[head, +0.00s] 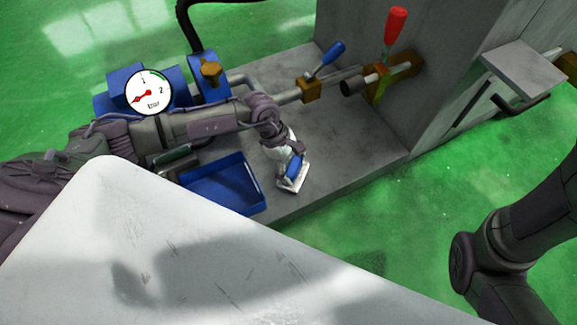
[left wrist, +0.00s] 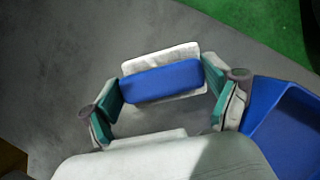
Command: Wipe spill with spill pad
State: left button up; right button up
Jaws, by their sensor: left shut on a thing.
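The spill pad, a blue grip block on a white pad (head: 293,176), is at the end of my left arm, over the grey ledge (head: 345,150). In the left wrist view the pad (left wrist: 162,81) sits between the teal fingertips of my left gripper (left wrist: 163,92), which is shut on it. In the head view my left gripper (head: 287,155) is just above the pad. I cannot tell whether the pad touches the ledge. I cannot make out a spill in either view. My right arm shows at the lower right, but its gripper does not.
A blue tray (head: 225,187) lies on the ledge just left of the pad. A blue pump with a pressure gauge (head: 149,92), pipes, a blue-handled valve (head: 326,58) and a red-handled valve (head: 395,25) stand behind. The ledge right of the pad is clear.

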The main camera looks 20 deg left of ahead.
pick_arm(q)
jog(key=shift+w+d+b, duration=0.5)
jog(key=shift+w+d, duration=0.4)
jog(key=shift+w, duration=0.2)
jog(key=shift+w+d+b, duration=0.8)
jog(key=shift+w+d, duration=0.25)
jog(key=shift+w, duration=0.3)
jog(key=shift+r, duration=0.1)
